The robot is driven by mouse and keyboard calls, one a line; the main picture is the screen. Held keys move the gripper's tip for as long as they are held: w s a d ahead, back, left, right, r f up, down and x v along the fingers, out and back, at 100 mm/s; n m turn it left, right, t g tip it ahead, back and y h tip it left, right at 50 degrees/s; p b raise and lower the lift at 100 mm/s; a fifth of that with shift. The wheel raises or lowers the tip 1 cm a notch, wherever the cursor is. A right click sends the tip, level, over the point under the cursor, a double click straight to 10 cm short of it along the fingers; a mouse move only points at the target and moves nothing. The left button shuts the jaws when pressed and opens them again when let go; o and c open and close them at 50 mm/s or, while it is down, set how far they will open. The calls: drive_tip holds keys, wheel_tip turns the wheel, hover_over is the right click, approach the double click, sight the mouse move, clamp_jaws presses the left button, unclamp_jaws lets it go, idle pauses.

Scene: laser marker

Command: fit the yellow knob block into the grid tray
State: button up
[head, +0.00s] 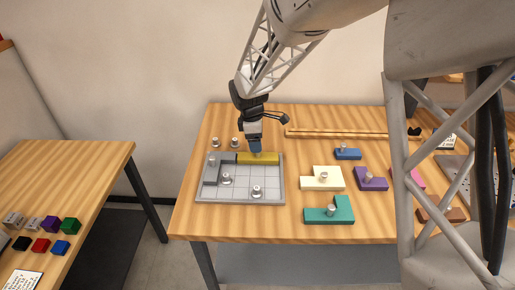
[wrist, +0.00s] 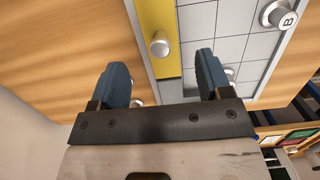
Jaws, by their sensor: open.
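The yellow knob block (head: 265,160) lies along the back edge of the grid tray (head: 240,198), at its right part. In the wrist view the yellow block (wrist: 155,15) runs along the inside of the tray's rim, with its round knob (wrist: 159,44) showing. I cannot tell whether it sits fully flat. My gripper (head: 256,152) is right above the block in the head view. In the wrist view my gripper (wrist: 162,65) is open, with one finger on each side of the knob's line and a gap to the knob. The tray's grid (wrist: 228,50) shows beside the block.
Silver knobs, one marked B (wrist: 278,14), stand in the tray. A cream block (head: 318,184), a purple block (head: 371,184), a teal block (head: 322,215) and a blue block (head: 347,154) lie to the right. A wooden rail (head: 345,134) lies behind.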

sight(254, 156)
drive_tip(key=r, duration=0.6)
drive_tip(key=shift+a, duration=0.35)
idle(0.5)
drive_tip(key=s+d+r+m+t, duration=0.1)
drive_tip(key=s+d+r+m, duration=0.9)
drive_tip(key=s+d, duration=0.5)
drive_tip(key=s+d+m, duration=0.3)
drive_tip(key=s+m, duration=0.1)
drive_tip(key=s, duration=0.6)
drive_tip(key=s+d+r+m+t+y, duration=0.1)
drive_tip(key=s+d+m, duration=0.2)
drive_tip(key=s, duration=0.8)
drive_tip(key=shift+d+m+t, duration=0.3)
drive_tip(key=shift+d+m, duration=0.1)
drive_tip(key=shift+m, duration=0.2)
